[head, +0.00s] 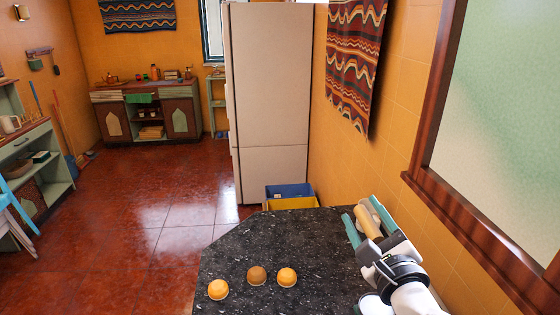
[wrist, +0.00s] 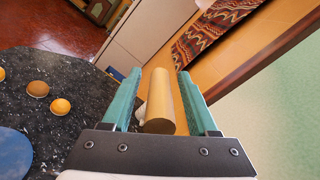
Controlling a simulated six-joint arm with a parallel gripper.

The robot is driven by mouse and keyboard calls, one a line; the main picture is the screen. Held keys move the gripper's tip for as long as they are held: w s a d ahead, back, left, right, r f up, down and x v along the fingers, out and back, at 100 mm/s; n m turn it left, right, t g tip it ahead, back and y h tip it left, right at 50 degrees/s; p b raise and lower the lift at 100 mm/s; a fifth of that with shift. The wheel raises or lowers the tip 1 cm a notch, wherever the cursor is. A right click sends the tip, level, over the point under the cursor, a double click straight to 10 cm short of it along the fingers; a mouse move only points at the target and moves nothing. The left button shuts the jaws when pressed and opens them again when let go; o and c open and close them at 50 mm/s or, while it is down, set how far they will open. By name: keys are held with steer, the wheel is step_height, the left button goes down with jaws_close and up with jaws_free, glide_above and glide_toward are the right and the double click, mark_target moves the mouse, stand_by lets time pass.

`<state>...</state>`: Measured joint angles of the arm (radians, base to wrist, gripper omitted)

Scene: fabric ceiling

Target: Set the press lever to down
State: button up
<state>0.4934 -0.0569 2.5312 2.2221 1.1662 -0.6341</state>
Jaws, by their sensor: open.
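The press lever's handle looks like a tan wooden cylinder (head: 369,223), at the right end of the dark counter in the head view. It also shows in the wrist view (wrist: 160,105), running lengthwise between my fingers. My gripper (head: 364,218) has two teal fingers, one on each side of the handle. In the wrist view my gripper (wrist: 160,74) is open, with gaps visible between the fingers and the handle. A small pale part shows beside the handle's lower left. The rest of the press is largely hidden by my gripper and arm.
Several small round orange-brown things, such as this one (head: 257,275), sit on the dark speckled counter (head: 320,245). A blue disc (wrist: 12,152) shows at the wrist view's lower left. The orange wall (head: 400,150) and framed window (head: 510,130) are close on the right.

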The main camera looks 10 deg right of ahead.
steer(key=shift+d, duration=0.1)
steer(key=d+r+m, duration=0.2)
steer(key=d+m, duration=0.2)
steer(key=d, duration=0.5)
steer(key=d+r+m, duration=0.2)
steer(key=d+m, duration=0.1)
steer(key=d, duration=0.6)
steer(key=s, duration=1.6)
steer(key=w+a+f+n+g+y, duration=0.2)
steer(key=a+f+n+g+y, duration=0.3)
steer(key=a, duration=0.5)
steer(key=w+a+f+n+g+y, duration=0.15)
steer(key=a+f+n+g, duration=0.4)
steer(key=a, duration=0.55)
steer(key=s+a+f+n+g+h, duration=0.1)
steer(key=s+a+f+n+g, duration=0.2)
steer(key=s+a+n, duration=0.2)
steer(key=s+a+f+n+g+h, duration=0.2)
steer(key=s+n, duration=0.5)
steer(key=n, duration=0.4)
steer(key=a+f+g, duration=0.1)
steer(key=a+g, duration=0.1)
steer(key=a, duration=0.1)
steer(key=shift+s+f, duration=0.3)
steer(key=shift+f, duration=0.1)
